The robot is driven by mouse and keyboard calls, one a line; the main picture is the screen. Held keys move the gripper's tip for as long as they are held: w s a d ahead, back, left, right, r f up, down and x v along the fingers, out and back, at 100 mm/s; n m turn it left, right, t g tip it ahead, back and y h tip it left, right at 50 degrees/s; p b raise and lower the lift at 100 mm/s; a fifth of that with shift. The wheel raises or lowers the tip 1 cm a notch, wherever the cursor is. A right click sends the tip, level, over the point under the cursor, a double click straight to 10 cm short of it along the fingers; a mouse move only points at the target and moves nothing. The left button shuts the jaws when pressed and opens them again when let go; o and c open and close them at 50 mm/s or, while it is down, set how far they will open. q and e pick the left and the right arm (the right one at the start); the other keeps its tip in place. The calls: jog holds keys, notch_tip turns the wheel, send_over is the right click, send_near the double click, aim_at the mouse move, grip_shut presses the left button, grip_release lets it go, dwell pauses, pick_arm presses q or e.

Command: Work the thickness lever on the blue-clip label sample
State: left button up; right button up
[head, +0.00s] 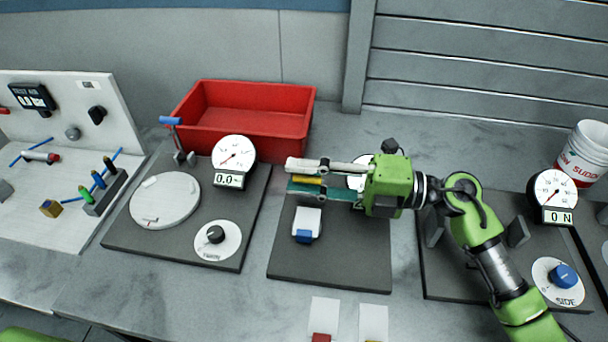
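The blue-clip label sample (307,220) is a small white piece with a blue clip at its near end. It lies on the dark base plate (330,262) of the middle station. My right gripper (305,178) reaches in from the right just behind the sample, its fingers pointing left. The fingers are close together with the yellow lever handle (308,181) between them, and they look shut on it. The gripper hides the rest of the lever and most of the middle station's dial (357,183).
A red bin (252,143) stands behind. The left station has a round plate (165,201), a dial (234,153) and a knob (216,235). The right station has a dial (554,190) and blue knob (563,275). Red-clip (324,310) and yellow-clip (373,320) samples lie at front.

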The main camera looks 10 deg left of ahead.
jog(key=d, duration=1.2)
